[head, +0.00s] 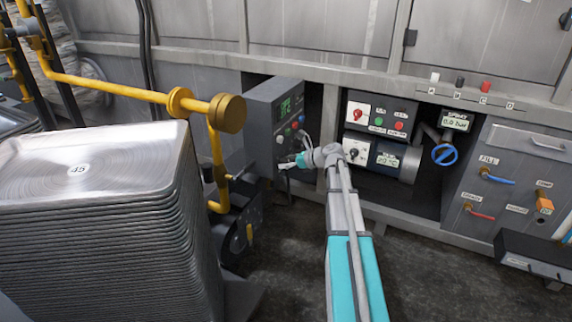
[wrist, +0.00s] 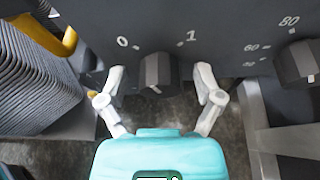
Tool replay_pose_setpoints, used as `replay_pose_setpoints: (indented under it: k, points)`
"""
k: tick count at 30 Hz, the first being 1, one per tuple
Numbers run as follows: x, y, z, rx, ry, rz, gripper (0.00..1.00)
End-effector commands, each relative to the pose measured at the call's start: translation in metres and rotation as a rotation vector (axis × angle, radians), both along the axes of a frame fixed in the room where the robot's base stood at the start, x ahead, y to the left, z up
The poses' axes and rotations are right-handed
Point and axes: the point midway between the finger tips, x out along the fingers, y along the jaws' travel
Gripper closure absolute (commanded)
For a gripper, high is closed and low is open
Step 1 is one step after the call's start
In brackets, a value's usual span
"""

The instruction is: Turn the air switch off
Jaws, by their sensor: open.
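A dark rotary knob (wrist: 158,70) with a 0 mark on its left and a 1 mark on its right fills the middle of the wrist view. It looks like the air switch, but no name label is readable. A pale mark shows low on the knob; I cannot tell which number it is set to. My gripper (wrist: 160,76) is open, with one white finger on each side of the knob and small gaps showing. In the head view my gripper (head: 287,164) is at the lower front of the grey control box (head: 266,118) with a green display.
A second dark knob (wrist: 298,63) with a number scale is to the right. A tall stack of metal trays (head: 105,235) and a yellow pipe (head: 110,88) stand left. A panel with red and green controls (head: 380,118) and a blue valve wheel (head: 445,154) are right.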

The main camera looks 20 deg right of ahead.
Motion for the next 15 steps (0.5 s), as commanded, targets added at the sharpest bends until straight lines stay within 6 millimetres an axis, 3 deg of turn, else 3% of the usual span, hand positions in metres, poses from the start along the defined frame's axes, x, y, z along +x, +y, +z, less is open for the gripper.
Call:
replay_pose_setpoints:
  k: [7,15]
  points:
    - [0.0002,0.0005,0.0000,0.000,0.000,0.000,0.16]
    - [0.0002,0.0006,0.0000,0.000,0.000,0.001,0.64]
